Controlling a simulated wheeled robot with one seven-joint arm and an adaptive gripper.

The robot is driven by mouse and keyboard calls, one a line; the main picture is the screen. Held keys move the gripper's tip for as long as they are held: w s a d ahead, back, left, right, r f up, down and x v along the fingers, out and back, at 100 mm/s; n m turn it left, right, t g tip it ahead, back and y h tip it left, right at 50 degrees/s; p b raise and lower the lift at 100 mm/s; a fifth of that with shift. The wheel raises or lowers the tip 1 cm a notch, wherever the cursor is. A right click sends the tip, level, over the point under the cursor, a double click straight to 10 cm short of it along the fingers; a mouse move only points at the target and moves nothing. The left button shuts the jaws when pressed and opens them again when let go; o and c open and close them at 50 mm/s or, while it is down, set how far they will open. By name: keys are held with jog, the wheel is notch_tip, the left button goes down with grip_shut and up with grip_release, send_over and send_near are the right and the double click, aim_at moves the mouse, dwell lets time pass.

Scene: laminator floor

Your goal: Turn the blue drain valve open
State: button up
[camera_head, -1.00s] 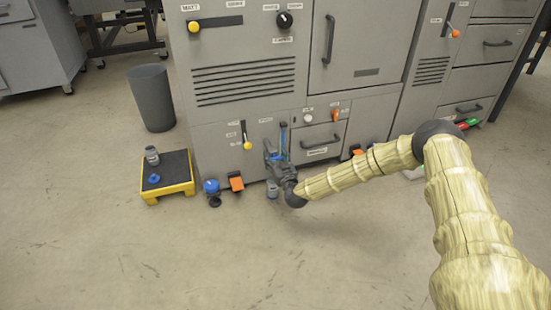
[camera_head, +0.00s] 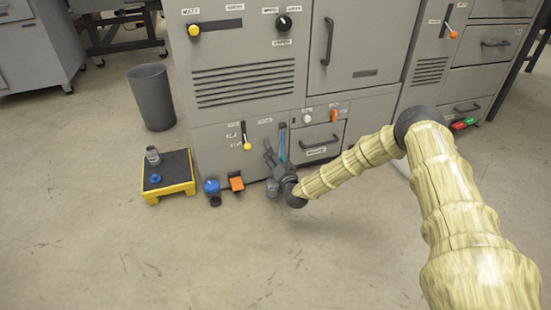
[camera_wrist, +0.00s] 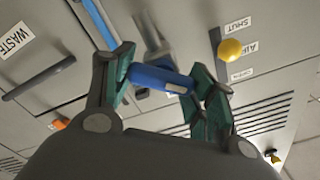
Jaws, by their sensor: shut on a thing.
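The blue drain valve handle (camera_wrist: 150,77) is a rounded blue bar in the middle of the wrist view, in front of a grey metal stem on the cabinet face. My gripper (camera_wrist: 168,78) has one dark green-padded finger at each end of the bar and is shut on it. In the head view my gripper (camera_head: 272,155) is low at the grey cabinet's front, left of the drawer. The handle is mostly hidden there by my gripper.
A yellow-knobbed lever (camera_head: 247,145) is just left of my gripper, and a blue upright strip (camera_head: 282,140) just right. Blue (camera_head: 211,186) and orange (camera_head: 236,183) pedals stand at the cabinet foot. A yellow-edged step (camera_head: 178,190) is farther left. The front floor is clear.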

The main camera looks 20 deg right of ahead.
jog(key=m, duration=0.5)
jog(key=shift+d+f+m+b, duration=0.15)
jog(key=shift+f+m+b, duration=0.15)
jog(key=shift+b, duration=0.1)
jog(key=shift+m+b, duration=0.55)
jog(key=shift+m, duration=1.65)
jog(key=o, duration=1)
jog(key=shift+d, duration=0.1)
jog(key=shift+o, duration=0.2)
jog(key=s, duration=1.2)
